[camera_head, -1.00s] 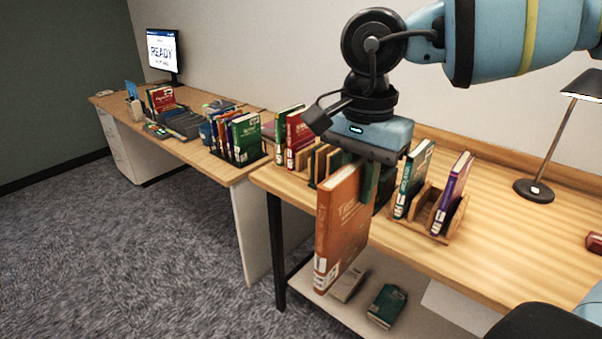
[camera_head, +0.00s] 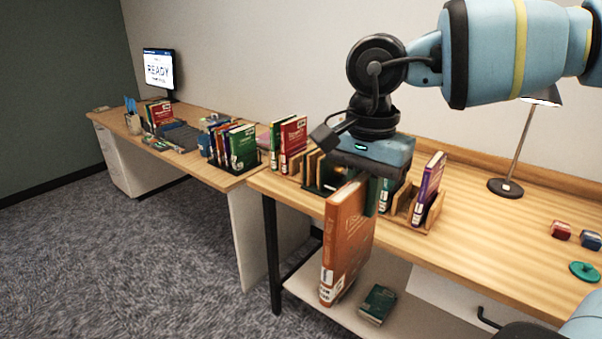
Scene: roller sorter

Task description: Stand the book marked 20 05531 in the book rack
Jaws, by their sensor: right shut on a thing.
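My right gripper (camera_head: 368,190) points down and is shut on an orange-brown book (camera_head: 347,240). It holds the book upright in front of the table's front edge, with the pale label low on the spine; I cannot read its number. A wooden book rack (camera_head: 404,203) stands on the table behind the gripper. A purple book (camera_head: 429,188) and a teal-green book (camera_head: 387,193) stand in it, the green one partly hidden by the gripper. More rack slots (camera_head: 312,166) show left of the gripper. My left gripper is not in view.
Green and red books (camera_head: 292,138) stand at the rack's left end. More books (camera_head: 240,147) stand on the left desk (camera_head: 205,172). A green book (camera_head: 378,303) lies on the lower shelf (camera_head: 415,325). A lamp (camera_head: 505,187) and stamps (camera_head: 561,230) are at right.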

